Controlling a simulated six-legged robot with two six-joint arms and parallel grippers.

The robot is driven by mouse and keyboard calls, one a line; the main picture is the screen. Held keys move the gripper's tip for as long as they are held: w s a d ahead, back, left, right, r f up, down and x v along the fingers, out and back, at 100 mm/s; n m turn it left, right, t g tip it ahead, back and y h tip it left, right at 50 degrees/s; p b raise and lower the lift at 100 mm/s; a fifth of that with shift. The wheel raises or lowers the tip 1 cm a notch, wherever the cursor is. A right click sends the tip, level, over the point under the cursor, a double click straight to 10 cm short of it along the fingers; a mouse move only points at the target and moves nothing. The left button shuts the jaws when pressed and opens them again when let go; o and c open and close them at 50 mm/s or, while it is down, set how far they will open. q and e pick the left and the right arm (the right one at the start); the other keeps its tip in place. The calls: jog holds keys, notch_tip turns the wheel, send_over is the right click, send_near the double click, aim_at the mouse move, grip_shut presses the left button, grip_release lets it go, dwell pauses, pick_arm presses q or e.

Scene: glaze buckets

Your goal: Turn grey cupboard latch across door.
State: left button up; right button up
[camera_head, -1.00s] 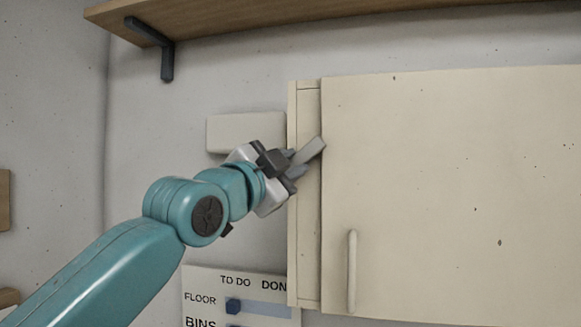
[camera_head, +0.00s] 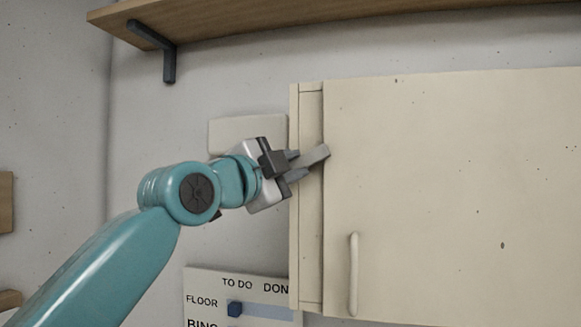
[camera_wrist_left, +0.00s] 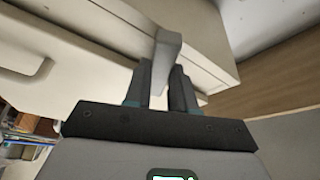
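The grey latch (camera_head: 315,157) is a short flat bar at the left edge of the cream cupboard door (camera_head: 440,190). It is tilted, its upper right end reaching just over the door's edge. My left gripper (camera_head: 294,165) comes from the left and is closed around the latch's lower part, one finger on each side. The door lies flat against the cupboard front. My right gripper is not in view.
The door handle (camera_head: 353,273) is a vertical bar low on the door. A wooden shelf (camera_head: 300,28) with a dark bracket (camera_head: 169,62) is above. A pale block (camera_head: 240,130) is on the wall behind the gripper. A lettered board (camera_head: 210,285) hangs below.

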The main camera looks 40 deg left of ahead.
pick_arm(q)
jog(key=o, duration=0.4)
jog(key=shift+s+f, duration=0.1)
jog(key=shift+s, duration=0.05)
jog(key=shift+b+v, duration=1.65)
jog(key=shift+v, duration=6.4)
jog(key=shift+d, duration=0.1)
jog(key=shift+c, duration=0.2)
